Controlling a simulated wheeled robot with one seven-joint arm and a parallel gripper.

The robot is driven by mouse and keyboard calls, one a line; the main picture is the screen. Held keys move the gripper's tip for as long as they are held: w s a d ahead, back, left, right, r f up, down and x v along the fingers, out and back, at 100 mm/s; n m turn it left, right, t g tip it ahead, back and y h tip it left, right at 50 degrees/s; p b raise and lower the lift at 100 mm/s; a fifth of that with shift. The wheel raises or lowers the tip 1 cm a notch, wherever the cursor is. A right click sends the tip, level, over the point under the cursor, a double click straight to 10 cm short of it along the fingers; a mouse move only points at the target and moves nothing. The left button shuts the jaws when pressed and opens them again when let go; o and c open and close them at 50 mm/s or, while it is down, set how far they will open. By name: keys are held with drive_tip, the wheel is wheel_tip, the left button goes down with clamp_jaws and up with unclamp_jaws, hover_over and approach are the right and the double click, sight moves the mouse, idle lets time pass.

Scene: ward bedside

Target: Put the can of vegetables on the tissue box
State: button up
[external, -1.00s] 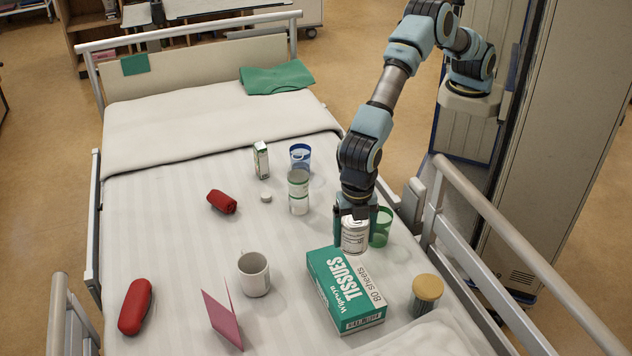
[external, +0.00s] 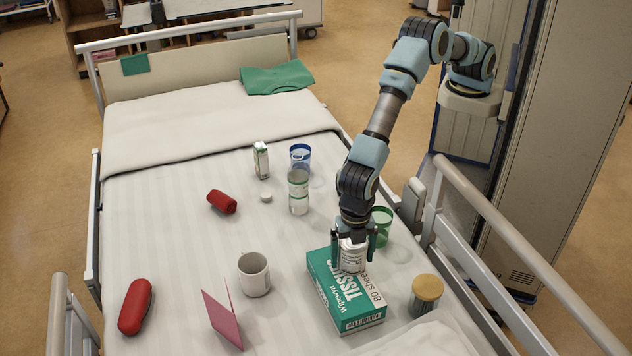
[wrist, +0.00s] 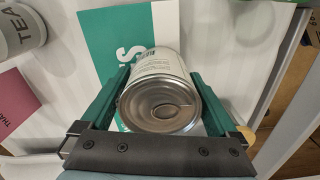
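The can of vegetables (external: 352,257) is a white-labelled can with a metal pull-ring lid. My gripper (external: 354,240) is shut on it, with one finger on each side. In the wrist view the can (wrist: 162,92) sits between the green fingers of my gripper (wrist: 162,95), its lid facing the camera. The green and white tissue box (external: 345,312) lies flat on the bed, and the can is over its far part. I cannot tell whether the can's base touches the box. The tissue box also shows behind the can in the wrist view (wrist: 108,40).
A green cup (external: 381,226) stands close behind my gripper. A jar with a yellow lid (external: 426,292) is right of the box. A white mug (external: 254,275) and a pink card (external: 222,318) are to its left. The bed rail (external: 500,232) runs along the right.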

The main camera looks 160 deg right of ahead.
drive_tip(key=shift+o, duration=0.2)
wheel_tip(320, 180, up, 12)
drive_tip(key=shift+r, duration=0.1)
drive_tip(key=s+a+r+m, duration=0.2)
drive_tip(key=s+a, duration=0.1)
drive_tip(key=s, duration=0.8)
drive_tip(key=s+a+r+m+t, duration=0.1)
drive_tip(key=s+a+m, duration=0.2)
drive_tip(key=s, duration=0.9)
drive_tip(key=s+a+r+m, duration=0.2)
drive_tip(key=s+a+m, duration=0.1)
drive_tip(key=s, duration=0.8)
drive_tip(key=shift+s+a+r+t, duration=0.3)
drive_tip(key=shift+s+a, duration=0.1)
drive_tip(key=shift+a, duration=0.3)
wheel_tip(320, 180, up, 15)
drive_tip(key=p, duration=1.5)
drive_tip(key=shift+r, duration=0.2)
